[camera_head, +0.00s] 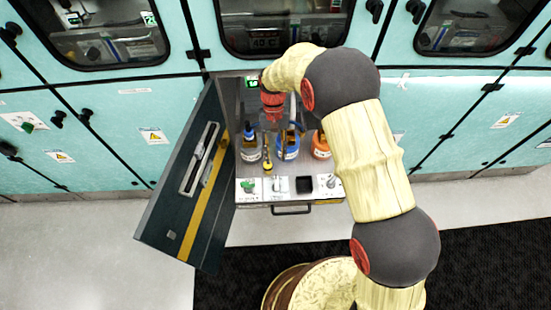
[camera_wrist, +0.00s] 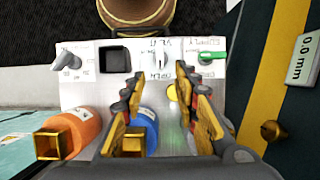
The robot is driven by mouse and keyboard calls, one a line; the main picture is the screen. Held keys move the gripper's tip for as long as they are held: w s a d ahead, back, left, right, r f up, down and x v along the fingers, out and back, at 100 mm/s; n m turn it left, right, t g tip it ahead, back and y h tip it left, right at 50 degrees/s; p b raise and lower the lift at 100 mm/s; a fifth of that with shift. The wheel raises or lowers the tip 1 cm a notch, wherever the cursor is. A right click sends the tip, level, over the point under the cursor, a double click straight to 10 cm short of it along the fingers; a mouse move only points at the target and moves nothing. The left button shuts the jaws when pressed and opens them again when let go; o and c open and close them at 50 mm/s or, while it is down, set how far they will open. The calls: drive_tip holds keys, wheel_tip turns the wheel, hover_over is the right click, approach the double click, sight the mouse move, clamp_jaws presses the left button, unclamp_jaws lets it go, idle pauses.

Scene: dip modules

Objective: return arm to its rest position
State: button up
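My arm (camera_head: 370,165) reaches over the pulled-out tray into an open cabinet bay in the head view. My gripper (camera_wrist: 158,76) shows in the wrist view with its two fingers spread apart and nothing visibly held between them. It hangs above the control panel and the bottles. In the head view the arm's end is small and partly hidden, so the fingers are hard to make out there. A blue bottle (camera_wrist: 148,118) with a gold cap is close to the left finger in the wrist view. An orange bottle (camera_wrist: 85,128) stands farther left.
The dark cabinet door (camera_head: 185,190) stands open left of the bay. Three bottles, including a blue-capped one (camera_head: 250,150), stand behind the panel (camera_head: 262,196) with its switches and black square recess. A handle (camera_head: 293,210) runs along its front. Teal cabinets flank the bay; floor is clear at left.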

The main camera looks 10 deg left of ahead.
idle(0.5)
drive_tip(key=s+d+r+m+t, duration=0.1)
drive_tip(key=s+d+r+t, duration=0.2)
drive_tip(key=s+d+r, duration=0.3)
drive_tip(key=s+d+r+m+t, duration=0.1)
drive_tip(key=s+d+r+t, duration=0.2)
drive_tip(key=s+d+r, duration=0.4)
drive_tip(key=s+d+r+t+y, duration=0.1)
drive_tip(key=s+d+r+t, duration=0.3)
drive_tip(key=d+r, duration=1.1)
drive_tip(key=shift+s+d+r+m, duration=0.15)
drive_tip(key=shift+s+r+m, duration=0.25)
drive_tip(key=shift+s+r, duration=1.6)
